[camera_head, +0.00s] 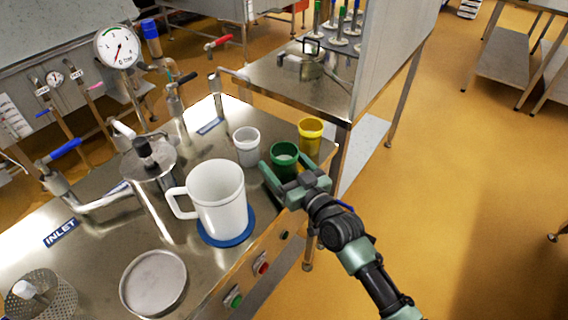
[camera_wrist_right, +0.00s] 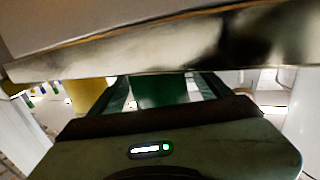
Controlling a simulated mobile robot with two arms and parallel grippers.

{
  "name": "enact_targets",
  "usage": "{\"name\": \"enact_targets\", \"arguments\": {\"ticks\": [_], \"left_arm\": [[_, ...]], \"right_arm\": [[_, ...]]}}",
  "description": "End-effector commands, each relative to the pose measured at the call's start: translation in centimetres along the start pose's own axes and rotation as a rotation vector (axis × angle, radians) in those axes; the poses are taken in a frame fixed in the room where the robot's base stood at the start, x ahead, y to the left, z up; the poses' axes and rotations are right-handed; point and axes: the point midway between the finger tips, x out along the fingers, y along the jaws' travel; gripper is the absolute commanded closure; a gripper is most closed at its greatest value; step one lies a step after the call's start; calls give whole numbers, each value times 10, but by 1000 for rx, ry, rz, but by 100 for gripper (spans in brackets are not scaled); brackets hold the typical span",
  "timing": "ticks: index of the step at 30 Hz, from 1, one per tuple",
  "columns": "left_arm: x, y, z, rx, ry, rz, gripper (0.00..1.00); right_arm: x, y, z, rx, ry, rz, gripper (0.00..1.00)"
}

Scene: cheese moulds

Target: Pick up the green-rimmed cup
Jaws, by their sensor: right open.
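The green cup (camera_head: 285,153) with a green rim stands upright on the steel worktop, between a white cup and a yellow cup. It also shows in the right wrist view (camera_wrist_right: 160,91), where it sits between the two fingers. My right gripper (camera_head: 287,171) is open, with a finger on either side of the green cup. I cannot tell whether the fingers touch it. The lower part of the cup is hidden behind the gripper in the head view. My left gripper is not in view.
A white cup (camera_head: 247,147) stands close on the left and a yellow cup (camera_head: 311,137) close on the right. A large white jug (camera_head: 217,198) stands on a blue disc (camera_head: 240,238) nearby. The worktop's front edge has buttons (camera_head: 262,268). Floor (camera_head: 480,200) at the right is clear.

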Motion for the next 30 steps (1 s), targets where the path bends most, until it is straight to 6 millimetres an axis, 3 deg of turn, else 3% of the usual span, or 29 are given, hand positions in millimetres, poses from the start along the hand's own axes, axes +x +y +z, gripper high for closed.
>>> {"name": "enact_targets", "arguments": {"ticks": [7,12,15,23,30], "left_arm": [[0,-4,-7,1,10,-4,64],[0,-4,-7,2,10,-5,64],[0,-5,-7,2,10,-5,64],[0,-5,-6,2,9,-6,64],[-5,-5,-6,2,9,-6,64]], "right_arm": [[1,0,0,0,1,0,24],[1,0,0,0,0,0,72],[1,0,-1,0,2,0,93],[1,0,-2,0,2,0,93],[1,-1,-25,1,5,0,93]]}}
